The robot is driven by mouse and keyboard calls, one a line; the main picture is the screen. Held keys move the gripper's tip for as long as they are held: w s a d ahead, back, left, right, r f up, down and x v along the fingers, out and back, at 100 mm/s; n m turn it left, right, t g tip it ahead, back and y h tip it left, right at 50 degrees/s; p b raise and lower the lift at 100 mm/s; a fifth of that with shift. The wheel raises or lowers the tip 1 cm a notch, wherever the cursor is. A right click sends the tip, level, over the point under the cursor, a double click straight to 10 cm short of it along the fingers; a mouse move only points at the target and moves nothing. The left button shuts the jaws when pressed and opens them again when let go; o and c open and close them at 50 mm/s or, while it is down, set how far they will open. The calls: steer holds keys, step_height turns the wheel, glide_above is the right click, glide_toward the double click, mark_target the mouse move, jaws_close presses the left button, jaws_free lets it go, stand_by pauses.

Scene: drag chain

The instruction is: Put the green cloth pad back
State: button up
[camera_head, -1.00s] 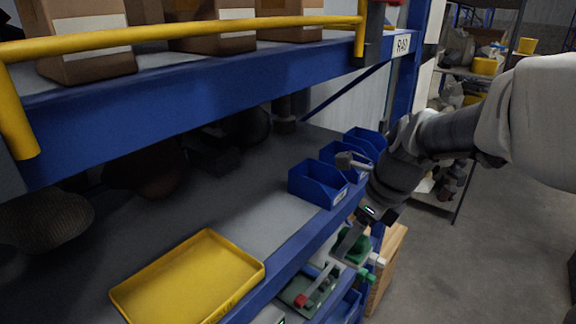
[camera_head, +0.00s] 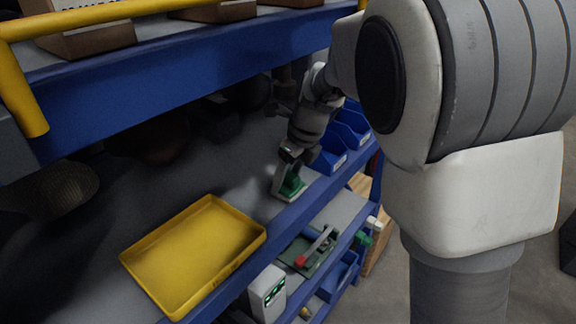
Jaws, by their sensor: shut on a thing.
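The green cloth pad (camera_head: 292,187) is in my gripper (camera_head: 284,178), which is shut on it. They are at the grey upper shelf (camera_head: 248,170), near its front edge, between the yellow tray and the blue bins. My gripper points downward. The fingers and wrist partly hide the pad. I cannot tell whether the pad touches the shelf or is just above it.
An empty yellow tray (camera_head: 195,255) lies at front left. Blue bins (camera_head: 330,156) stand at right, close to my gripper. A blue beam (camera_head: 180,85) runs above. A lower shelf holds a green tool tray (camera_head: 308,252) and a white device (camera_head: 267,292).

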steer(key=shift+f, duration=0.2)
steer(key=o, duration=1.1)
steer(key=shift+r, duration=0.25)
steer(key=s+d+b, duration=0.2)
steer(key=s+d, duration=0.5)
steer(key=d, duration=0.2)
steer(key=shift+s+d+r+n+t+h, duration=0.5)
steer(key=shift+s+d+r+n, duration=0.5)
steer(key=shift+s+n, duration=2.65)
steer(key=shift+s+d+r+n+t+h, duration=0.7)
steer(key=shift+s+n, duration=1.65)
steer(key=shift+n, duration=2.55)
steer(key=shift+s+d+r+n+t+h, duration=0.2)
steer(key=shift+s+d+r+n+t, duration=0.65)
steer(key=shift+s+n, duration=2.8)
